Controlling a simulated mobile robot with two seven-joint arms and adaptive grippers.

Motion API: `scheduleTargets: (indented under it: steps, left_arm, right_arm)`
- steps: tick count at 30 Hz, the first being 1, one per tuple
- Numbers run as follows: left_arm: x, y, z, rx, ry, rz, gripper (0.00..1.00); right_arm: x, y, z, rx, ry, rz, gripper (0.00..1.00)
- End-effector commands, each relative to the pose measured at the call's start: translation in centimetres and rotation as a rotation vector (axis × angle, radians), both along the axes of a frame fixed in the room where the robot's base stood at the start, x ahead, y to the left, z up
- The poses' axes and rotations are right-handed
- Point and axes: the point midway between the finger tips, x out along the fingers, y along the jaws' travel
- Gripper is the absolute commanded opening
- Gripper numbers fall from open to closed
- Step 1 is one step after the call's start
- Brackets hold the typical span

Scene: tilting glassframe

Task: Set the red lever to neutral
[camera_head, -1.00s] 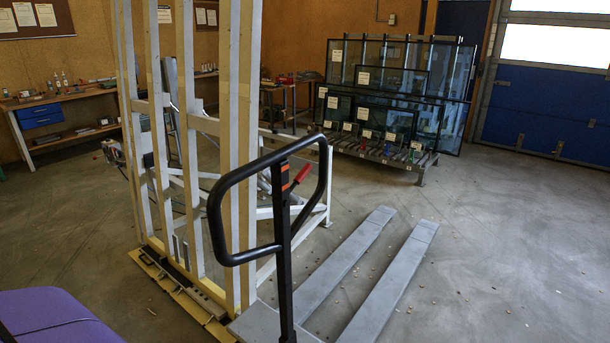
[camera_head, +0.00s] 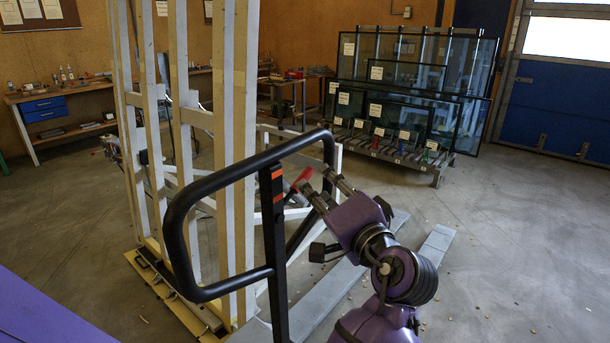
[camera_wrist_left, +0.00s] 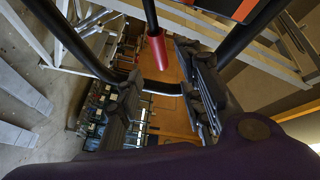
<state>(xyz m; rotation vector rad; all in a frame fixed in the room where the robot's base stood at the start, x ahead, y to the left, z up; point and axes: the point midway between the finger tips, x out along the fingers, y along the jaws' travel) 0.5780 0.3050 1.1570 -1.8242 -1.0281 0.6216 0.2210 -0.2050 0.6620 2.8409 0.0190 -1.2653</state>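The red lever (camera_head: 303,177) sits on the pallet truck's black handle (camera_head: 275,240), just right of the orange-marked post inside the loop. In the left wrist view the red lever (camera_wrist_left: 156,50) hangs from a dark rod between the two fingers, with a gap to each side. My left gripper (camera_head: 318,181) is open, its fingertips around the lever's red end in the head view. I cannot tell whether a finger touches it. The lever's lower part is partly hidden by the handle and gripper. My right gripper is not in view.
A tall white frame (camera_head: 246,120) stands close left of the handle. The truck's grey forks (camera_head: 432,245) extend behind my arm. A rack of glass panes (camera_head: 405,85) stands at the back, and a workbench (camera_head: 60,97) at the left wall. The floor on the right is clear.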

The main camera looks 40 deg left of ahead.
Motion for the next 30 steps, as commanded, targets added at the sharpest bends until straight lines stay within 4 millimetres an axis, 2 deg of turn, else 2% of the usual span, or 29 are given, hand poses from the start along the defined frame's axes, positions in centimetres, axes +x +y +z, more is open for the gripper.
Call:
scheduleTargets:
  steps: [2, 4, 12, 18, 29, 30]
  left_arm:
    - [-0.6, 0.5, -0.2, 0.009, 0.033, 0.033, 0.35]
    - [-0.3, 1.0, -0.2, 0.011, 0.042, 0.033, 0.35]
    - [1.8, 4.6, 0.0, 0.012, 0.040, 0.032, 0.35]
    - [3.0, 6.6, -0.1, 0.011, 0.040, 0.028, 0.35]
    - [3.4, 7.1, -0.4, 0.009, 0.041, 0.027, 0.35]
    - [3.4, 7.1, -0.4, 0.009, 0.041, 0.027, 0.30]
  right_arm:
    - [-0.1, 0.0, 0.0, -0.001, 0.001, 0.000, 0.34]
    - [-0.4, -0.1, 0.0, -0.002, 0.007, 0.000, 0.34]
    - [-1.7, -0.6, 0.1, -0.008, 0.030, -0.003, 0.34]
    - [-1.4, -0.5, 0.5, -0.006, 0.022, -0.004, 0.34]
    - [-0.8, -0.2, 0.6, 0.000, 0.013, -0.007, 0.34]
    - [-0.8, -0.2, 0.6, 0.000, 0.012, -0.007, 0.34]
